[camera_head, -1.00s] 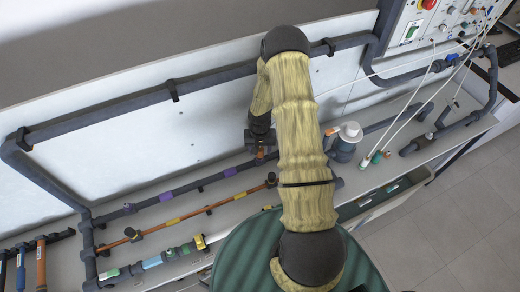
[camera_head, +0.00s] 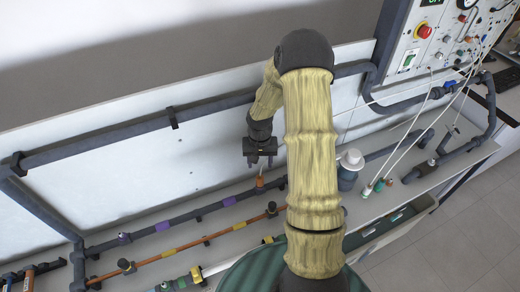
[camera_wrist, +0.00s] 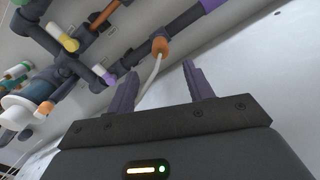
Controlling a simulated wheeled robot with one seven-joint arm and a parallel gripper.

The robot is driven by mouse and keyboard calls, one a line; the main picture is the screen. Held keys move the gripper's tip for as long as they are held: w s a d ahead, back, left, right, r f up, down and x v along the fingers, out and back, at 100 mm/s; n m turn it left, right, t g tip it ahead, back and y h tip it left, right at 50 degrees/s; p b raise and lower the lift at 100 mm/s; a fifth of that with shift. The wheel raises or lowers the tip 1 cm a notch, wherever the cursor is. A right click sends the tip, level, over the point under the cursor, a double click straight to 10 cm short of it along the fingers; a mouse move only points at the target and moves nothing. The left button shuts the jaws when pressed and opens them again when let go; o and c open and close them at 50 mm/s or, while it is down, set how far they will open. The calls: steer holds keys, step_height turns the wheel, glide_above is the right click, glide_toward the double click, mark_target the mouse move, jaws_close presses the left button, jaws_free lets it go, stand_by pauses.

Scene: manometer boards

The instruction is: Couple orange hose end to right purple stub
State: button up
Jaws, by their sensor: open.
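My gripper (camera_head: 261,164) is open and empty above the dark bench pipe, in front of the white board. An orange hose end (camera_head: 260,182) stands at that pipe just below the fingertips, apart from them. In the wrist view the orange end (camera_wrist: 160,46) sits against the pipe beyond my open fingers (camera_wrist: 160,72). A thin white hose (camera_wrist: 150,77) runs from it towards the left finger, which hides part of it. Purple bands (camera_head: 229,201) (camera_head: 163,227) mark the pipe. A short stub with a purple tip (camera_wrist: 108,78) shows in the wrist view; I cannot tell if it is the right purple stub.
An orange pipe (camera_head: 190,243) runs along the bench in front of the dark pipe. A blue vessel with a white cap (camera_head: 349,168) stands to the right, beside thin white hoses. A control panel (camera_head: 430,40) is at upper right.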

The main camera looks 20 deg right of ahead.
step_height(320, 180, up, 7)
steer(key=b, duration=0.1)
steer(key=shift+r, duration=0.15)
stand_by(0.6)
steer(key=s+a+r+n+t, duration=0.1)
steer(key=s+a+r, duration=0.3)
steer(key=s, duration=0.4)
steer(key=s+a+r+n+t, duration=0.1)
steer(key=s+a+r+n, duration=0.2)
steer(key=s+a+r, duration=0.2)
steer(key=s+a, duration=0.1)
steer(key=s, duration=0.2)
steer(key=shift+a+n+t, duration=0.15)
steer(key=shift+n+t, duration=0.15)
steer(key=shift+r, duration=0.1)
